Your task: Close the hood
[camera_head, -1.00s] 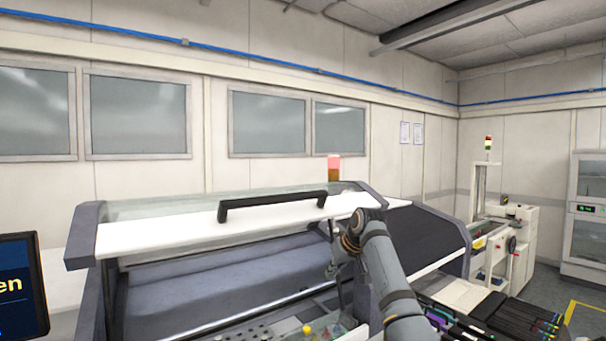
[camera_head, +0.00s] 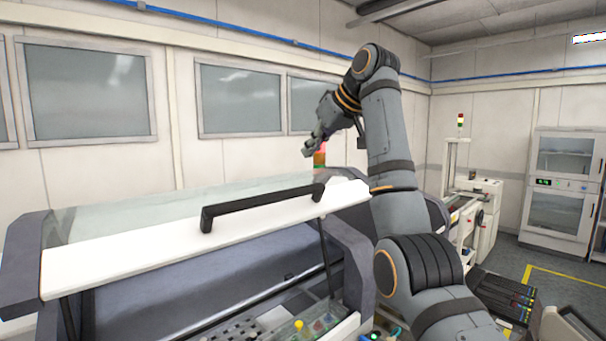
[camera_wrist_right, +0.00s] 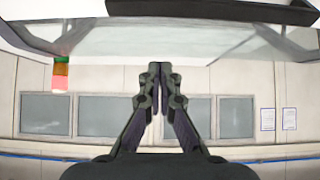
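The hood (camera_head: 130,258) of the machine is raised, with a white front panel, a clear glass top and struts below it. Its black bar handle (camera_head: 262,207) runs along the panel. My right gripper (camera_head: 308,150) is above and behind the right end of the handle, touching nothing that I can see. In the right wrist view my right gripper (camera_wrist_right: 159,70) has its fingers together with nothing between them. That view is upside down and shows the dark handle (camera_wrist_right: 210,8) at its top edge and the hood's glass (camera_wrist_right: 85,42). My left gripper is out of view.
A signal light (camera_head: 320,158) stands behind the hood near my right gripper. Under the hood is an open bay with a yellow knob (camera_head: 299,325). A smaller machine (camera_head: 484,215) and a glass cabinet (camera_head: 560,185) stand at the right.

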